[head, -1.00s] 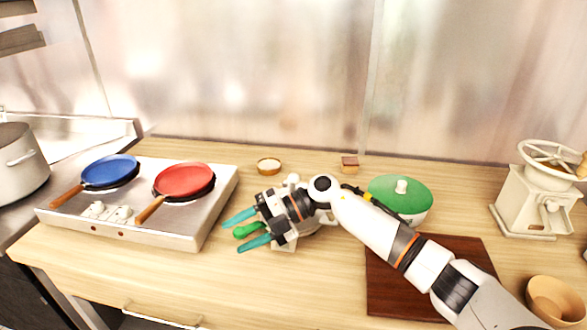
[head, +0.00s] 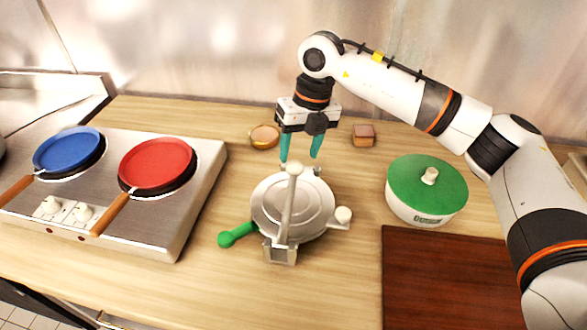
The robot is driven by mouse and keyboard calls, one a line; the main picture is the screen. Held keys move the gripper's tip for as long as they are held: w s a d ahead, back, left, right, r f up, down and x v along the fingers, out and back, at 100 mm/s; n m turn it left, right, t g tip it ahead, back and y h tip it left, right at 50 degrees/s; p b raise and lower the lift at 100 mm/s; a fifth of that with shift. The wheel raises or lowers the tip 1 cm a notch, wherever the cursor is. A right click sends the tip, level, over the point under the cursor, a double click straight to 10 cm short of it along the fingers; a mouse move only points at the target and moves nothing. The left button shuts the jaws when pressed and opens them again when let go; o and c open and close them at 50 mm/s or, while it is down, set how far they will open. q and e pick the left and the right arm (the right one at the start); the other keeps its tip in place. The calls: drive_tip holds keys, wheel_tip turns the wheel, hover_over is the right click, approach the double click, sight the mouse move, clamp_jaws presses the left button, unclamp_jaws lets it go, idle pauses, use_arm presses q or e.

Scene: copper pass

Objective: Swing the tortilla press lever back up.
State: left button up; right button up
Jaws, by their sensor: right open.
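The tortilla press (head: 265,205) is a grey metal round plate on a base, standing on the wooden counter. A grey bar with a pale knob (head: 295,168) runs up the picture across its plate from a bracket at the near side. A green handle (head: 237,234) sticks out low to the left, and a pale knob (head: 343,215) sits at the right. I cannot tell how far the bar is raised. My right gripper (head: 300,162) points down at the press's far side, its teal fingers apart on either side of the bar's knob in the picture. Contact is unclear. My left gripper is out of view.
A steel stove with a blue pan (head: 68,150) and a red pan (head: 157,166) stands at the left. A green-lidded pot (head: 427,184) and a dark board (head: 440,280) are at the right. A small bowl (head: 264,137) and a brown block (head: 364,135) sit behind.

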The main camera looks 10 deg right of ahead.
sight(293, 175)
drive_tip(key=f, duration=0.2)
drive_tip(key=a+f+p, duration=0.1)
drive_tip(key=f, duration=0.1)
drive_tip(key=f+p, duration=0.1)
drive_tip(key=f, duration=0.2)
drive_tip(key=shift+a, duration=0.15)
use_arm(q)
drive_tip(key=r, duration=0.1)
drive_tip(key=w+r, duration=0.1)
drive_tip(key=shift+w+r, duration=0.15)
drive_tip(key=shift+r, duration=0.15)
use_arm(e)
drive_tip(key=shift+a+f, duration=0.1)
drive_tip(key=shift+f, duration=0.3)
drive_tip(key=shift+c, duration=0.3)
clamp_jaws()
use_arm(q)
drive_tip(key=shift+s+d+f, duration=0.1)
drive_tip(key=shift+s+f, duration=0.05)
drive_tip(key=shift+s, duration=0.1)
